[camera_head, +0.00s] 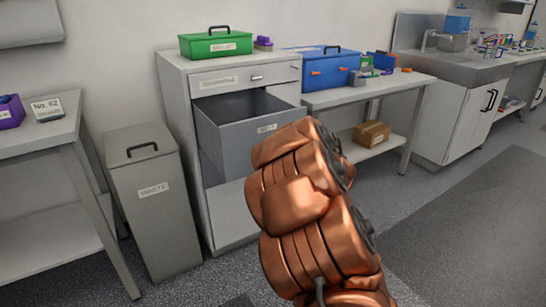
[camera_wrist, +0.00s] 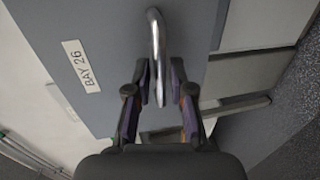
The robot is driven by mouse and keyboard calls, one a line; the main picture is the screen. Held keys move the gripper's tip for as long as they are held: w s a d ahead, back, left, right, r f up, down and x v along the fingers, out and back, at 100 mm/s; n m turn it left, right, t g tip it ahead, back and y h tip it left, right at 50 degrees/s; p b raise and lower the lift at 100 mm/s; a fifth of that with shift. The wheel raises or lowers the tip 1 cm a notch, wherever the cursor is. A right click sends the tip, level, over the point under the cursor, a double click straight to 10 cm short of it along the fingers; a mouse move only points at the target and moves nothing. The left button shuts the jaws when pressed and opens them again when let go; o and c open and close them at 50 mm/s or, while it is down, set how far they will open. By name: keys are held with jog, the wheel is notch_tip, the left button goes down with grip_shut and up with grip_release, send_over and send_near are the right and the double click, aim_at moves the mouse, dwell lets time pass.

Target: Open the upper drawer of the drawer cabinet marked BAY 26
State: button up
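The grey drawer cabinet (camera_head: 175,110) stands left of centre in the head view. A deep grey drawer (camera_head: 235,145) is pulled well out of it, beneath a narrow shut drawer (camera_head: 225,83) with its own label and handle. In the wrist view, a grey drawer front (camera_wrist: 105,25) carries a label (camera_wrist: 81,66) reading BAY 26 and a metal bar handle (camera_wrist: 155,45). My gripper (camera_wrist: 161,92) is open, with the handle's end between its two fingers and a visible gap on each side. My copper-coloured arm hides the gripper in the head view.
A green case (camera_head: 216,44) sits on the cabinet, and a blue case (camera_head: 318,68) is on the bench at right. A grey lidded bin (camera_head: 150,200) stands left of the cabinet. A cardboard box (camera_head: 372,133) lies on the bench's lower shelf. Floor at right is clear.

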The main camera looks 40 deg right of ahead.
jog(key=d+v, duration=0.1)
jog(key=v, duration=0.9)
jog(key=shift+s+a, duration=0.25)
jog(key=shift+a, duration=0.25)
jog(key=s+a+f+m+g+y, duration=0.1)
jog(key=s+a+f+m+g, duration=0.3)
jog(key=s+a+m+g, duration=0.8)
jog(key=s+a+f+m+g, duration=0.3)
jog(key=s+a+m+g, duration=0.3)
jog(key=s+a, duration=1.3)
notch_tip(320, 180, up, 26)
jog(key=n+p, duration=0.1)
jog(key=p, duration=2.4)
jog(key=shift+d, duration=0.4)
